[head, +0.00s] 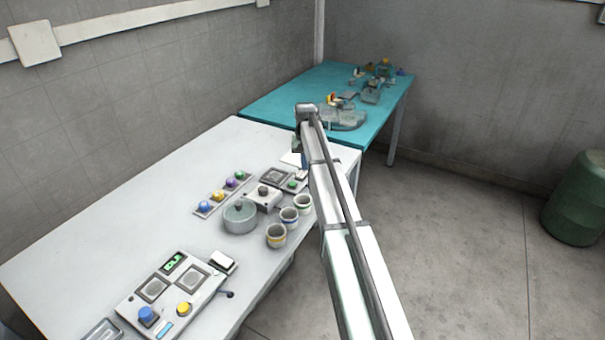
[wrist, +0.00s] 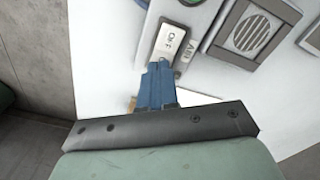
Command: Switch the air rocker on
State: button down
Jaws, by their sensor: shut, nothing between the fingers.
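The air rocker (wrist: 170,43) is a pale switch in a dark frame with lettering that looks like ON or OFF. A plate marked AIR (wrist: 187,53) sits beside it. In the wrist view my gripper (wrist: 160,66) has its blue fingers shut together, empty. The fingertips are at the near end of the rocker; I cannot tell whether they touch it or which way it is tilted. In the head view my gripper (head: 297,146) is at the far end of the white table, mostly hidden by my arm. The rocker cannot be made out clearly there.
A square grille (wrist: 248,34) is right of the rocker. A teal table (head: 285,100) adjoins behind.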

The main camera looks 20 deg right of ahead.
jog(key=shift+f, duration=0.3)
jog(key=shift+r, duration=3.55)
